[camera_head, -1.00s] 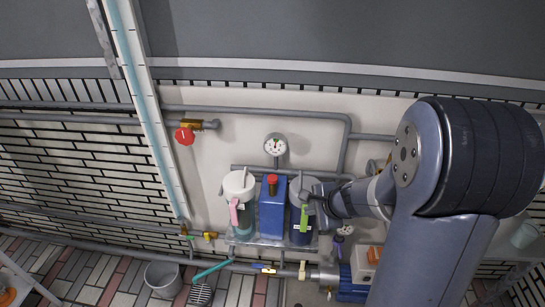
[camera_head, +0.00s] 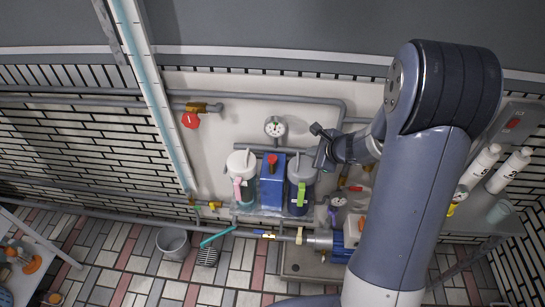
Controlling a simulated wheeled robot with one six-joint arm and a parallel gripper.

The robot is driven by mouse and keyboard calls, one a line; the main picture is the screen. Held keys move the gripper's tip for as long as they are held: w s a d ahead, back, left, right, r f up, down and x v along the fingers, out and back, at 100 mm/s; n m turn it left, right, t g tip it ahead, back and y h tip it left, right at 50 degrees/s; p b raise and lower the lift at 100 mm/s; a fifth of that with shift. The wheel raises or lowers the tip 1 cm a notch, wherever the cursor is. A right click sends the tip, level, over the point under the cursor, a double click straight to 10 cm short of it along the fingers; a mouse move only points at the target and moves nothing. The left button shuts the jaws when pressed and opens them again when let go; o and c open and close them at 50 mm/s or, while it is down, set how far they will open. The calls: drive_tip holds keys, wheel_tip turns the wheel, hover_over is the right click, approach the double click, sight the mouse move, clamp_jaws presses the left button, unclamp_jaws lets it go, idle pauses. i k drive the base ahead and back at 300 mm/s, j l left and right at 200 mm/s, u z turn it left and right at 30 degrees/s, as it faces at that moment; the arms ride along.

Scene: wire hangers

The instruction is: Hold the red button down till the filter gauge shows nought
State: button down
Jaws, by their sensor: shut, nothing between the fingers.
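A red button-like cap (camera_head: 272,160) stands on top of the blue box (camera_head: 271,185), between two filter canisters. The left canister (camera_head: 241,176) has a white top and a pink handle; the right canister (camera_head: 301,184) has a grey top and a green tag. A round white gauge (camera_head: 275,127) sits on a pipe above the blue box; its reading is too small to make out. My gripper (camera_head: 318,150) is shut and empty, up and to the right of the red cap and apart from it, close above the right canister's top.
A red valve handle (camera_head: 190,120) is on the left pipe. A grey box with a red switch (camera_head: 513,123) and white bottles (camera_head: 485,160) are at the right. A bucket (camera_head: 173,243) stands on the tiled floor. My arm covers the wall right of the canisters.

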sight(271, 158)
drive_tip(key=i+j+z, duration=0.15)
drive_tip(key=j+z, duration=0.3)
drive_tip(key=j, duration=0.5)
drive_tip(key=j+z, duration=0.5)
drive_tip(key=j, duration=0.5)
